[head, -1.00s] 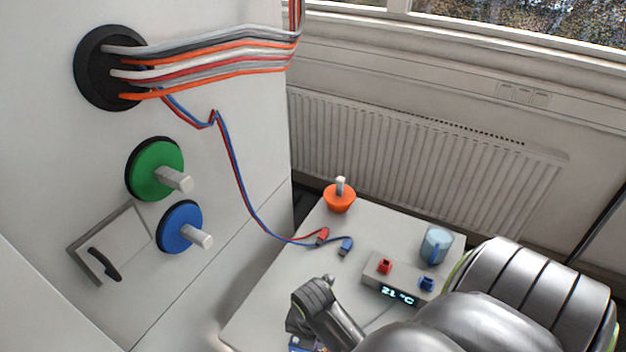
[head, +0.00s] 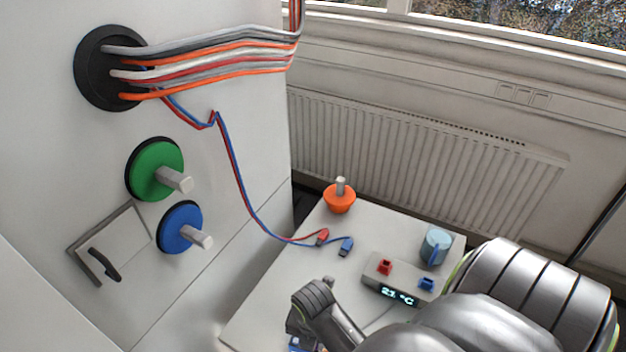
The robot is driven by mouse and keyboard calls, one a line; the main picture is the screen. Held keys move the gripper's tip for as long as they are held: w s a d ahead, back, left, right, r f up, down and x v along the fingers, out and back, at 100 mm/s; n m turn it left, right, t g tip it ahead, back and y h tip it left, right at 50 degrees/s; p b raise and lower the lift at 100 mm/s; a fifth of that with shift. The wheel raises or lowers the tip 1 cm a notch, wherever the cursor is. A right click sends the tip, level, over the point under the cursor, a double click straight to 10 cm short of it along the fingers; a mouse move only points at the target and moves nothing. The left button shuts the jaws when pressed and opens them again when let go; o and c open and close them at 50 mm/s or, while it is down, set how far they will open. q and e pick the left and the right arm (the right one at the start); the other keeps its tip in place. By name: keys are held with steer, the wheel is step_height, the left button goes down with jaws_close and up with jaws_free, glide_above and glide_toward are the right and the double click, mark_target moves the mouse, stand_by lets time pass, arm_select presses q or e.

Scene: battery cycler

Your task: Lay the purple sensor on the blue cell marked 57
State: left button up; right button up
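My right arm comes in from the lower right, and its wrist and dark gripper part (head: 301,322) are over the near part of the white table. Its fingertips are hidden or below the picture edge, so I cannot tell whether it is open or shut. A small blue patch (head: 296,345) shows just below it at the bottom edge; I cannot tell what it is. A light blue cylinder (head: 436,245) stands at the table's right side, with no number readable on it. I see no purple sensor and no marking 57. My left gripper is not in view.
On the table (head: 290,285) are an orange knobbed piece (head: 339,199), red (head: 322,237) and blue (head: 346,246) cable plugs, and a grey box (head: 398,293) reading 21 °C. The cabinet wall (head: 240,120) at left carries green (head: 150,170) and blue (head: 176,228) knobs.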

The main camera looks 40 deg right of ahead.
steer(key=shift+f, duration=0.3)
steer(key=o, duration=1.1)
steer(key=shift+c, duration=0.2)
